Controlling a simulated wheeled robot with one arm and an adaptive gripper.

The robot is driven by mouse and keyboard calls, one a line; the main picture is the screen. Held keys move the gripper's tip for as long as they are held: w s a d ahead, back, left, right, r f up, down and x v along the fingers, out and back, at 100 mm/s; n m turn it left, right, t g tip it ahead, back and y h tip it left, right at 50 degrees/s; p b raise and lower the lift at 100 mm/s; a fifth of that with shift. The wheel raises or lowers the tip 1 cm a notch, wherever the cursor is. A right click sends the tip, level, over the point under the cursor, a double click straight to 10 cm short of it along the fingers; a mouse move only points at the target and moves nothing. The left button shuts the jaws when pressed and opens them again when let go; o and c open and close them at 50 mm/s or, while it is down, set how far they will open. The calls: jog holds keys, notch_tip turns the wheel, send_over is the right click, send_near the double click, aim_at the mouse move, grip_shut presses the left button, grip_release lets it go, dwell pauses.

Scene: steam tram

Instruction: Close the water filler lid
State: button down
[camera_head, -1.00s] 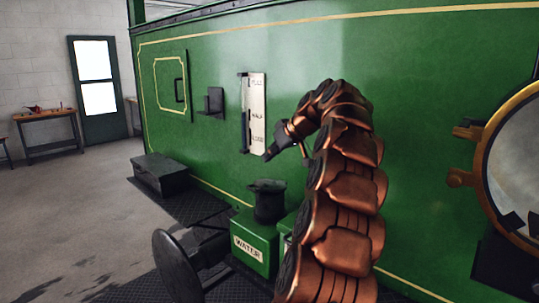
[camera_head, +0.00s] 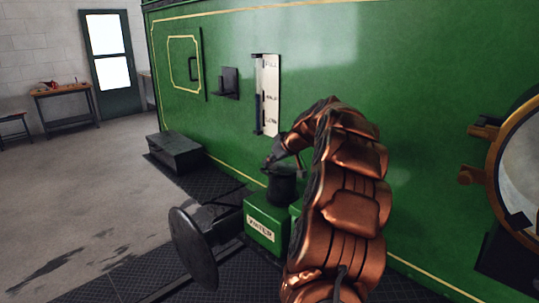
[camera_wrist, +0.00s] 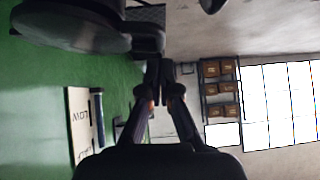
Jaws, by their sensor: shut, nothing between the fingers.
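The water filler is a dark round neck (camera_head: 283,188) on a green box labelled WATER (camera_head: 262,231), beside the green tram wall. Its dark lid (camera_head: 287,170) shows at the top of the neck, partly behind my gripper; I cannot tell its angle. My gripper (camera_head: 268,164) is beside and just above the neck's left edge, pointing left and down. In the wrist view my gripper (camera_wrist: 164,72) has its fingertips together, with nothing between them. A large dark round piece (camera_wrist: 75,28), apparently the filler top, is close at the upper left there. I cannot tell whether they touch.
A dark round buffer (camera_head: 193,248) stands in front of the filler. The level gauge (camera_head: 268,95) is on the wall behind. A dark box (camera_head: 175,152) lies by the wall to the left. The grey floor (camera_head: 90,200) at left is open.

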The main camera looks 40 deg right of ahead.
jog(key=shift+f, duration=0.2)
dwell(0.3)
jog(key=f+b, duration=0.1)
jog(key=b, duration=0.2)
jog(key=shift+a+f+h, duration=0.2)
jog(key=shift+h, duration=0.1)
jog(key=f+h+b, duration=0.1)
jog(key=b, duration=0.2)
jog(key=a+f+n+b, duration=0.1)
jog(key=f+b, duration=0.1)
jog(key=b, duration=0.1)
jog(key=shift+h+b, duration=0.35)
jog(key=shift+h, duration=0.05)
jog(key=shift+f, duration=0.1)
jog(key=w+r+b+v, duration=0.2)
jog(key=v, duration=1.1)
jog(key=shift+r, duration=0.3)
jog(key=shift+a, duration=0.1)
